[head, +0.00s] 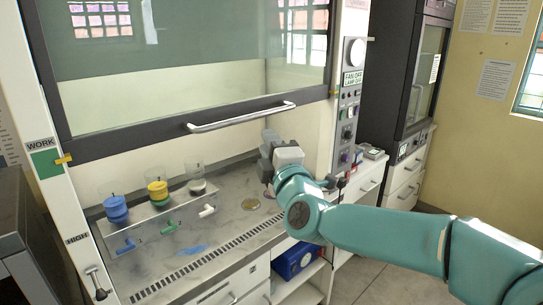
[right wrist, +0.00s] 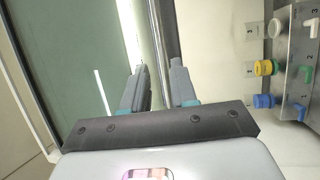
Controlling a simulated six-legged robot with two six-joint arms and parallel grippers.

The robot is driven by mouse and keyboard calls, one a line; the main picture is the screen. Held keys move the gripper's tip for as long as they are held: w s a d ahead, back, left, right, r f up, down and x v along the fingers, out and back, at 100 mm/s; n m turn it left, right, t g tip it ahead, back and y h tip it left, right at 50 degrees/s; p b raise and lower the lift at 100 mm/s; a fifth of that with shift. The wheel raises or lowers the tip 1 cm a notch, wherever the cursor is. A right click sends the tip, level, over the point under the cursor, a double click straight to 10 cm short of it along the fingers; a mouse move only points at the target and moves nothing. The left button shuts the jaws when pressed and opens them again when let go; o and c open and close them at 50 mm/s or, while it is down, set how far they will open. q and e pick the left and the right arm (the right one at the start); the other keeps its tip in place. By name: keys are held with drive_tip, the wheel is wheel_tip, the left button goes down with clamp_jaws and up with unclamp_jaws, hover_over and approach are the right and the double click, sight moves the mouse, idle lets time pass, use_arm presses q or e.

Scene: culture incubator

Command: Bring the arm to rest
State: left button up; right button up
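My right arm (head: 385,232) is teal and reaches in from the right of the head view. Its right gripper (head: 268,150) is at the right end of the cabinet's work opening, by the control panel post. The sash glass (right wrist: 75,50) fills the left of that view. My left gripper is not in view.
The sash handle (head: 240,117) is above and left of the gripper. The control panel (head: 348,120) is close on the right.

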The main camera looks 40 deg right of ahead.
drive_tip(key=shift+s+a+f, duration=0.1)
drive_tip(key=shift+s+a, duration=0.1)
drive_tip(key=shift+s, duration=0.4)
